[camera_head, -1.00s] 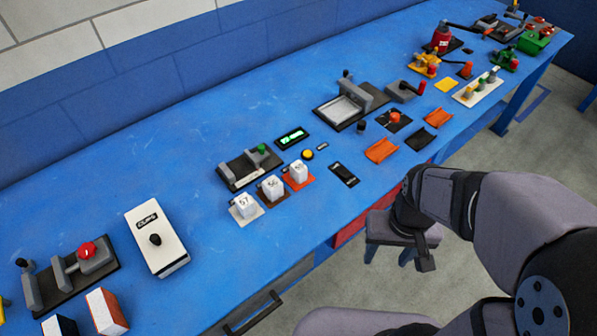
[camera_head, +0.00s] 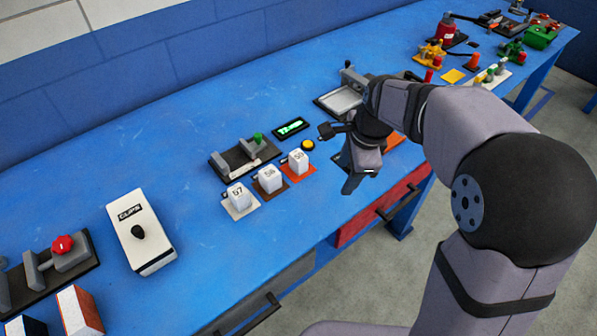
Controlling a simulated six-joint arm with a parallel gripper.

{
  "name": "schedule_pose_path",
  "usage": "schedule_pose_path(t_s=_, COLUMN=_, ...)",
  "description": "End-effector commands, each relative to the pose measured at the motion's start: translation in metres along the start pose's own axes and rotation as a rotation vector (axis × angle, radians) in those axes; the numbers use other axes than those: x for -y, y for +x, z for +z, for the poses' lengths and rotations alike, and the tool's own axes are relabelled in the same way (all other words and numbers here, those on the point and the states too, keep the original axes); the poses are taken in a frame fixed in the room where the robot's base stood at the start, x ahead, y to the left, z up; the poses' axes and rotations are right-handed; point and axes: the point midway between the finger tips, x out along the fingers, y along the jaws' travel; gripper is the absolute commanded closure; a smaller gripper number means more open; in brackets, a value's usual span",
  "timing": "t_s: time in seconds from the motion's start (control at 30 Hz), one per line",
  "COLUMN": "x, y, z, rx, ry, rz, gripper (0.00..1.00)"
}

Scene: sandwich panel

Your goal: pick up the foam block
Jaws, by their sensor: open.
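Three small white numbered blocks stand on coloured pads at the table's front: the left one (camera_head: 239,197) on a pale pad, the middle one (camera_head: 267,179) on a brown pad, the right one (camera_head: 298,162) on an orange pad. At the lower left stand an orange-and-white block (camera_head: 78,312) and a dark-and-white block (camera_head: 25,326), cut by the frame edge. I cannot tell which block is the foam one. My gripper (camera_head: 338,159) is open, with nothing seen between its fingers. It is right of the right white block, apart from it in the picture. It partly hides the items behind it.
A dark clamp fixture (camera_head: 243,158), a green-lit display (camera_head: 291,127) and a yellow button (camera_head: 307,144) lie behind the white blocks. A white box with a black knob (camera_head: 141,235) stands left. The blue tabletop (camera_head: 130,150) is clear toward the wall.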

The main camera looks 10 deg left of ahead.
Motion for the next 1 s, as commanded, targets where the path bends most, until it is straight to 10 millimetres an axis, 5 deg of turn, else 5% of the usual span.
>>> schedule_pose_path(t_s=0.2, x=0.051, y=0.031, z=0.036, rx=0.068, ry=0.451, rz=-0.046, gripper=0.51)
schedule_pose_path(t_s=0.5, x=0.091, y=0.046, z=0.073, rx=0.152, ry=0.870, rz=-0.052, gripper=0.51)
schedule_pose_path(t_s=1.0, x=0.100, y=0.061, z=0.083, rx=0.172, ry=0.963, rz=-0.047, gripper=0.51)
